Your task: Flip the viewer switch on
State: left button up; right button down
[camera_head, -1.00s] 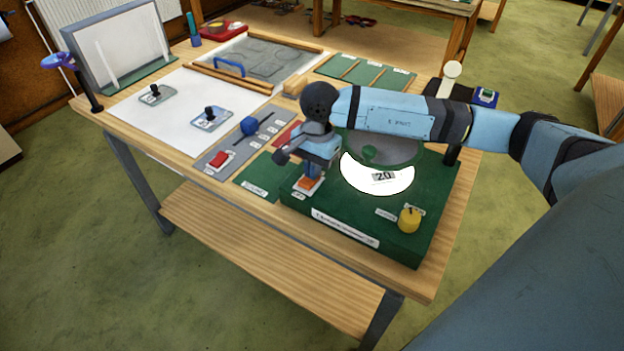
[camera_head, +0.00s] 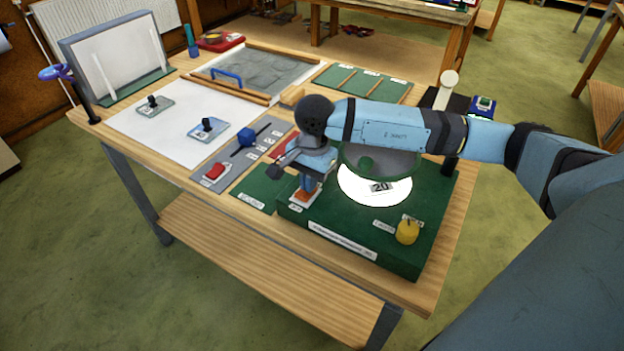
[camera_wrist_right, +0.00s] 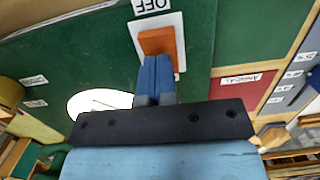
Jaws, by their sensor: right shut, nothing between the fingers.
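The viewer is a green box (camera_head: 352,232) at the table's near right corner, with a round lens (camera_head: 375,163) over a bright white disc (camera_head: 385,190) marked 20. Its orange switch (camera_wrist_right: 160,42) sits on a white plate, and an OFF label (camera_wrist_right: 152,5) lies beyond it in the right wrist view. My right gripper (camera_wrist_right: 155,78) is shut and empty, pointing down, its blue fingertips right at the switch and overlapping its near edge. I cannot tell whether they touch. In the head view the gripper (camera_head: 308,182) partly hides the switch. My left gripper is out of view.
A yellow knob (camera_head: 407,232) stands on the box's right front. A grey panel with a red block (camera_head: 215,172) and a blue knob (camera_head: 246,137) lies to the left. A light panel (camera_head: 120,50) stands at the far left. My right arm crosses over the lens.

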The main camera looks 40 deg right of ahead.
notch_tip(320, 180, up, 5)
jog(key=shift+w+f+p, duration=0.15)
jog(key=shift+f+p, duration=0.05)
jog(key=shift+p, duration=0.6)
notch_tip(320, 180, up, 9)
jog(key=d+b, duration=0.1)
jog(key=shift+w+d+r, duration=0.15)
jog(key=shift+d, duration=0.15)
